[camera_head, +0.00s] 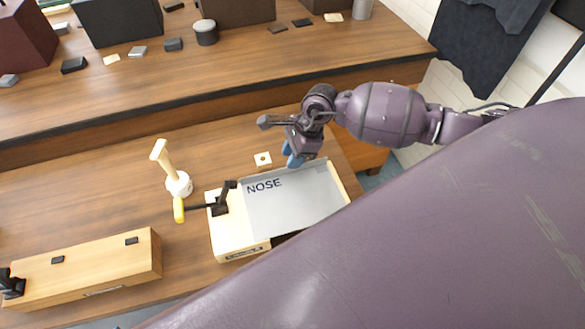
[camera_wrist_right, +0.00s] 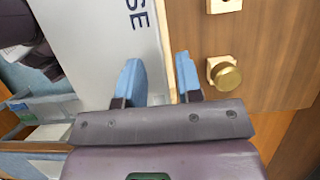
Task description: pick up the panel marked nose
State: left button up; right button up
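The grey panel marked NOSE (camera_head: 300,200) lies flat on a light wooden frame (camera_head: 232,238). Part of its lettering shows in the right wrist view, on the panel's face (camera_wrist_right: 95,30). My right gripper (camera_head: 293,160) is at the panel's far edge. In the wrist view its two blue fingers (camera_wrist_right: 160,80) stand apart, with the panel's edge running between them. One finger is over the panel's face and the other is beyond the edge. I cannot tell whether either touches it. My left gripper is not in view.
A black toggle clamp (camera_head: 219,205) with a yellow handle is at the panel's left end. A small wooden block (camera_head: 263,161) sits behind the panel. A long wooden box (camera_head: 95,268) lies front left. A raised shelf (camera_head: 230,70) runs behind.

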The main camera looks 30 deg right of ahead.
jog(key=shift+p+x, duration=0.35)
jog(key=shift+x, duration=1.7)
jog(key=shift+a, duration=0.15)
jog(key=shift+r, duration=0.1)
grip_shut()
